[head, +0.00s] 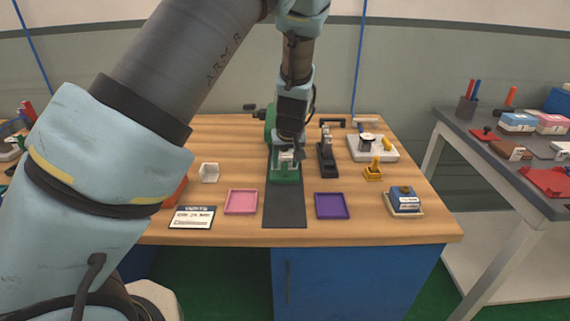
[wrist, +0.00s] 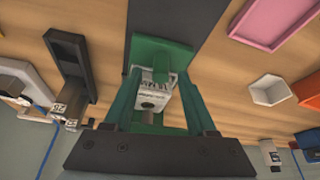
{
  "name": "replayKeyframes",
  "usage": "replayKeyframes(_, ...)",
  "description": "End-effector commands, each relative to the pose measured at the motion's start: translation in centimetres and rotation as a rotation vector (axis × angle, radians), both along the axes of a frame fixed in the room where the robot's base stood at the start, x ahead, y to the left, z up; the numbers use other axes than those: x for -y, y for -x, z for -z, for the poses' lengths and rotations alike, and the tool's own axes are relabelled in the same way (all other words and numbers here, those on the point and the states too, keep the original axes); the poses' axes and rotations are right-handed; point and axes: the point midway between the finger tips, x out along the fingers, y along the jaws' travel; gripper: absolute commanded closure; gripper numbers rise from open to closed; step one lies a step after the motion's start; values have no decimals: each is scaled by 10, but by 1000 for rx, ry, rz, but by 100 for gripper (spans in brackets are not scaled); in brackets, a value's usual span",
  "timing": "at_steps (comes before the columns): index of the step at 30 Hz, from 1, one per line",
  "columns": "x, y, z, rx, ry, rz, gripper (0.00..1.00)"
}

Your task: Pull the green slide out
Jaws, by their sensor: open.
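The green slide (wrist: 150,48) is the flat green piece at the front of a green device, and it also shows in the head view (head: 284,176). A white printed block (wrist: 152,97) with a dark round hole sits on it, beside a short green upright piece (wrist: 179,66). My gripper (wrist: 160,76) is open, with one finger on each side of the white block and the green upright piece. I cannot tell whether either finger touches them. In the head view my gripper (head: 289,153) is above the slide and hides much of the device.
A dark strip (head: 284,211) runs from the slide to the table's front edge and is clear. A pink tray (head: 241,202) lies left of it and a purple tray (head: 332,206) right. A black clamp-like tool (head: 327,158) stands close to the right of my gripper.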

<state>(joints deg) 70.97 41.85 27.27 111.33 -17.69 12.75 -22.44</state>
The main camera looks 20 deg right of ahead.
Motion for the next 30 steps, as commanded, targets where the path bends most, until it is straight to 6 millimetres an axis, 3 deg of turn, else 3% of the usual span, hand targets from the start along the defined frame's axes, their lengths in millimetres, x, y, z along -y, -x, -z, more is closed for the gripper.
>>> replayKeyframes(6, 2, -8, 20, 0, 0, 1, 43)
replayKeyframes(16, 2, -9, 23, 1, 0, 1, 43)
replayKeyframes(30, 2, -9, 23, 1, 0, 1, 95)
